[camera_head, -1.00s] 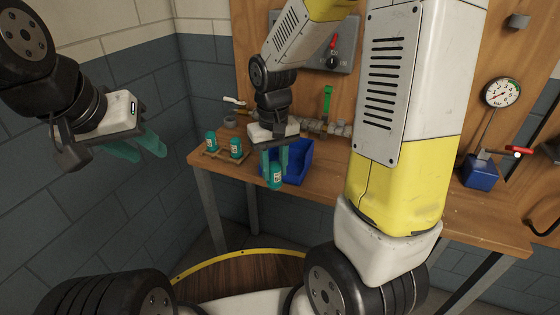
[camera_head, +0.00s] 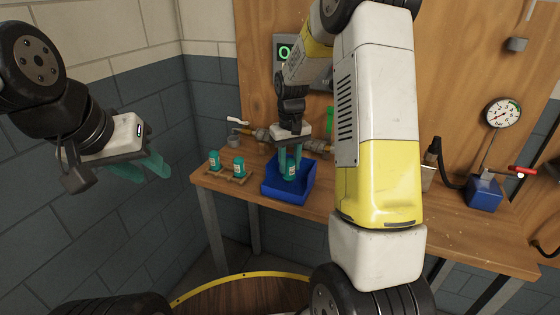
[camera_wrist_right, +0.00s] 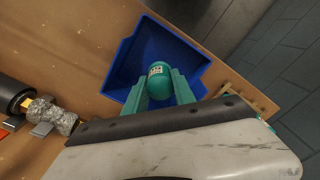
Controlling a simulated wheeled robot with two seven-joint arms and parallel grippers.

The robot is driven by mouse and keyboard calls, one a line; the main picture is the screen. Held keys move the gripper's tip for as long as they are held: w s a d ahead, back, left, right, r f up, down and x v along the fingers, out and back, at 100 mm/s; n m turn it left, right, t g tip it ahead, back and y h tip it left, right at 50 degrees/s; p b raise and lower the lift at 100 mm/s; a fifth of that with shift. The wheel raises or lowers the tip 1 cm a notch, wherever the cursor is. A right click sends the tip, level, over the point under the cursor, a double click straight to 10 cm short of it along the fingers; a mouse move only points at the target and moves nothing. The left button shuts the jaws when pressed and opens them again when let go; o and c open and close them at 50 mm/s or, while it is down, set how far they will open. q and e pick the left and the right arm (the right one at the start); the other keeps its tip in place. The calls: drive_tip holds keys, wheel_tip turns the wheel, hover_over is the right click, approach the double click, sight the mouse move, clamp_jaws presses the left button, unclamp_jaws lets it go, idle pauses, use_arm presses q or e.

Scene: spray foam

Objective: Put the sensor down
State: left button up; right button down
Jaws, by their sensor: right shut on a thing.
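The sensor, a small teal cylinder with a pale label (camera_head: 291,171), is between the teal fingers of my right gripper (camera_head: 291,155). My right gripper is shut on it over the blue bin (camera_head: 270,190). In the right wrist view the sensor (camera_wrist_right: 160,78) shows between the fingers, with the blue bin (camera_wrist_right: 125,75) around and beneath it. I cannot tell whether the sensor touches the bin floor. My left gripper (camera_head: 148,168) is in the air at the left, away from the bench, with its teal fingers apart and nothing between them.
Two similar teal cylinders, one left (camera_head: 214,160) and one right (camera_head: 239,167), stand in a wooden holder (camera_head: 228,177) left of the bin. Brass pipe fittings (camera_head: 262,134) lie behind. A gauge (camera_head: 503,113) and a blue block (camera_head: 485,190) are at the right.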

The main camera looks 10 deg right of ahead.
sight(289, 176)
drive_tip(key=shift+f, duration=1.25)
drive_tip(key=shift+f, duration=0.15)
drive_tip(key=c, duration=1)
unclamp_jaws()
drive_tip(key=shift+c, duration=0.2)
